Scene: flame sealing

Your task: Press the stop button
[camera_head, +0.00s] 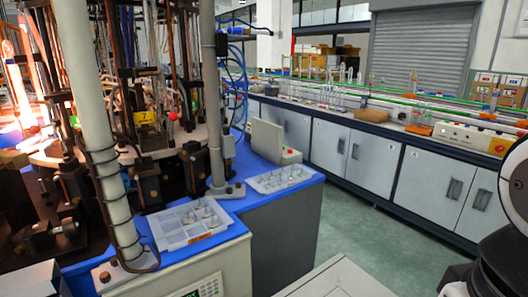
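A beige control box (268,139) stands at the back of the blue-topped bench, and a small red button (290,151) shows on its right side. A long cream control panel (470,138) lies on the far counter at the right, with a larger red-orange button (498,146) near its right end. No readable label shows which of these is the stop button. Part of my arm shows at the right edge, in black and white. My gripper is not in view, and nothing is seen touching either button.
A flame-sealing machine (150,125) with glowing tubes fills the left. Two trays with small parts, a near one (178,230) and a far one (268,181), lie on the blue bench (225,216). Green floor (355,225) is clear between bench and cabinets (372,160).

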